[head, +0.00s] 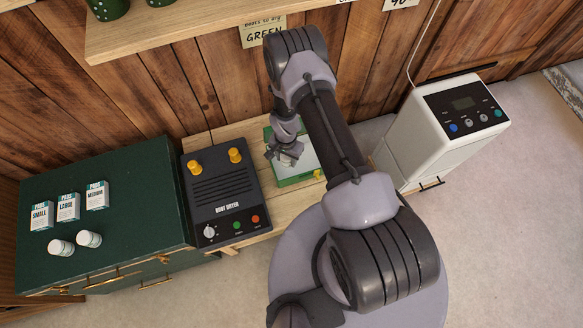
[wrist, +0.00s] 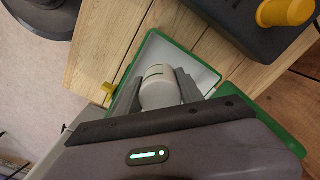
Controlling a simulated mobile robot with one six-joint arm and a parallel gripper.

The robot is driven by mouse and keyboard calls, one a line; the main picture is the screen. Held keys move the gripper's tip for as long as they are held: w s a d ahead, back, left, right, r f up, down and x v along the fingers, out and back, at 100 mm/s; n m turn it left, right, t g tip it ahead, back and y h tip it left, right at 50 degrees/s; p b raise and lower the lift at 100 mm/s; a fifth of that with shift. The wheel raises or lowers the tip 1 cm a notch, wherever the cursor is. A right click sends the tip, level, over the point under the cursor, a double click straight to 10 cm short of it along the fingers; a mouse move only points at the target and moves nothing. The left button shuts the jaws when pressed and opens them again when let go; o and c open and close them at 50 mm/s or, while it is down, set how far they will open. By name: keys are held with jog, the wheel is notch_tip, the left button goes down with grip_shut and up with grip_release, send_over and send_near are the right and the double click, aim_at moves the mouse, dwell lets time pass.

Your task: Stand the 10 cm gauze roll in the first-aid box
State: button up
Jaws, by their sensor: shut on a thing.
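My gripper (wrist: 157,92) is shut on a white gauze roll (wrist: 158,85), its round end facing the wrist camera between the two grey fingers. The first-aid box (wrist: 185,45), with a green rim and a pale inside, lies open beneath the fingers. In the head view my gripper (head: 285,154) is over the box (head: 298,180), and the held roll cannot be made out there. I cannot tell whether the roll's lower end is inside the box or touches its floor. Its size is not readable.
The box stands on a wooden bench (head: 272,211) beside a black boot dryer (head: 226,190). A green cabinet (head: 130,200) at left holds two white rolls (head: 75,243) and cartons marked small, large and medium (head: 68,207). A white appliance (head: 440,125) stands at right.

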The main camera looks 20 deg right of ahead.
aim_at(287, 173)
notch_tip(287, 173, down, 10)
jog(key=b, duration=0.3)
jog(key=shift+w+f, duration=0.1)
jog(key=shift+f, duration=0.05)
jog(key=shift+f, duration=0.15)
jog(key=o, duration=1.3)
notch_tip(287, 173, up, 12)
jog(key=p, duration=0.4)
jog(key=shift+r, duration=0.25)
